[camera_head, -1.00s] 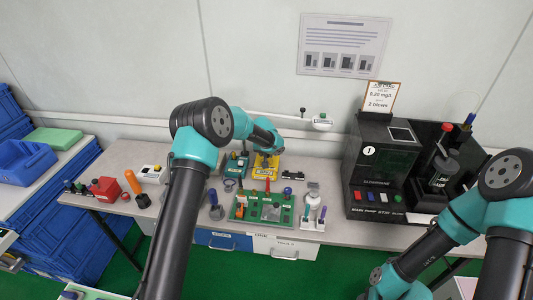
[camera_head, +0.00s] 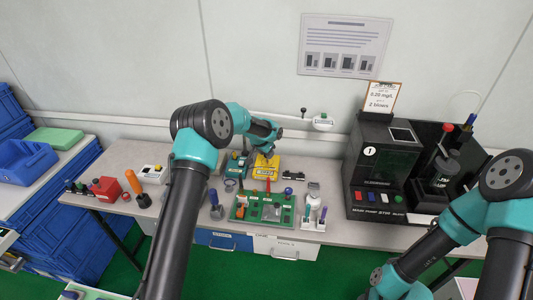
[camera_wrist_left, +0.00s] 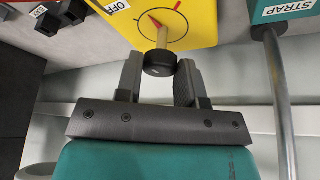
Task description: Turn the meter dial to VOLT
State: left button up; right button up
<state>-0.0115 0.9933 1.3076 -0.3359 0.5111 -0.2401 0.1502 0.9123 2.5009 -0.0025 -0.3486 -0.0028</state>
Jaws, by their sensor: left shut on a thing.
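The yellow meter (camera_head: 264,171) stands near the back middle of the bench, and its face fills the top of the left wrist view (camera_wrist_left: 200,28). On it are a drawn ring, a red pointer (camera_wrist_left: 154,20), a red mark and an OFF label (camera_wrist_left: 114,5). The pointer is on the OFF side, apart from the red mark. A black round knob (camera_wrist_left: 160,63) on a tan post stands out from the face. My left gripper (camera_wrist_left: 160,82) is shut on the knob, one finger on each side. No VOLT label is readable.
A green board (camera_head: 262,210) lies in front. A large black machine (camera_head: 380,170) stands to the right.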

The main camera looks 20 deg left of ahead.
pick_arm(q)
jog(key=m+h, duration=0.1)
jog(key=m, duration=0.1)
jog(key=m+g, duration=0.1)
jog(key=m, duration=0.2)
jog(key=shift+w+a+m+h, duration=0.1)
jog(key=shift+w+m+h, duration=0.05)
jog(key=shift+m+h, duration=0.2)
jog(key=m+g, duration=0.1)
jog(key=m, duration=0.1)
jog(key=m+g+h, duration=0.1)
jog(key=m, duration=0.2)
jog(key=shift+w+a+m+g, duration=0.1)
jog(key=shift+m+g, duration=0.2)
jog(key=shift+m, duration=0.05)
jog(key=o, duration=0.9)
jog(key=v, duration=1.7)
jog(key=shift+r, duration=0.25)
